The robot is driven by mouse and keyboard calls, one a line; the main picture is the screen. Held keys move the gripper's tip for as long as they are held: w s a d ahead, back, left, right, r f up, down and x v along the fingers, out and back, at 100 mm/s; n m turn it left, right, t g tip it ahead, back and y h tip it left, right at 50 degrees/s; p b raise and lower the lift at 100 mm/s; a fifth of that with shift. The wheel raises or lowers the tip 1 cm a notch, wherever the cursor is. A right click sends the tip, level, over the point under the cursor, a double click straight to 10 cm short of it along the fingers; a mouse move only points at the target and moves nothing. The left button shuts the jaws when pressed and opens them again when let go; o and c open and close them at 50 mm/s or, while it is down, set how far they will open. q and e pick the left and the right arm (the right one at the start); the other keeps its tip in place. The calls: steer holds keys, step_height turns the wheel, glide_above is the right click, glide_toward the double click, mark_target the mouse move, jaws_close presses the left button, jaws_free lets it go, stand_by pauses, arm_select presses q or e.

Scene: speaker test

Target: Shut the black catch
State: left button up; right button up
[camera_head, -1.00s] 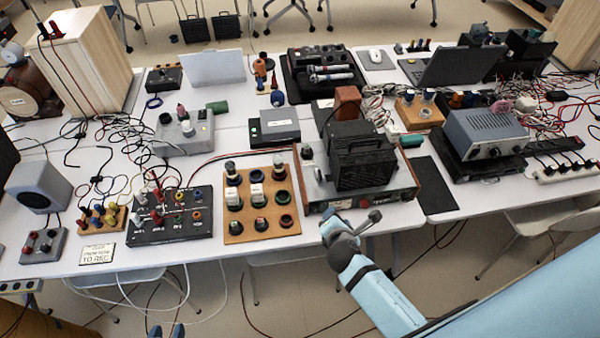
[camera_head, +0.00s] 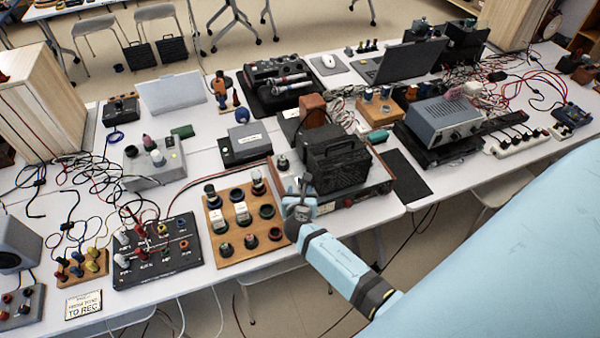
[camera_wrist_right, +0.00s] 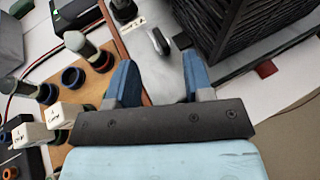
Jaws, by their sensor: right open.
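My right gripper (camera_head: 299,203) is open at the front left corner of a wood-edged instrument (camera_head: 375,183) that carries a black ribbed box (camera_head: 338,165). In the right wrist view its two blue fingers (camera_wrist_right: 162,82) stand apart with nothing between them. A small grey-and-black lever (camera_wrist_right: 157,40) stands on the instrument's pale top just beyond the fingertips, beside the black ribbed box (camera_wrist_right: 235,30). A black knob or post (camera_wrist_right: 123,10) stands farther back. I cannot tell which part is the black catch, or whether it is shut. My left gripper is not in view.
Left of the gripper is a wooden board (camera_head: 231,259) with several dark sockets and posts. A black panel with colored terminals (camera_head: 160,262) lies farther left. Loose cables cover the left table. A black mat (camera_head: 406,180) lies right of the instrument.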

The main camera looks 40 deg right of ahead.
mark_target(299, 181)
steer(key=x, duration=0.6)
steer(key=shift+w, duration=0.1)
steer(key=shift+c, duration=0.2)
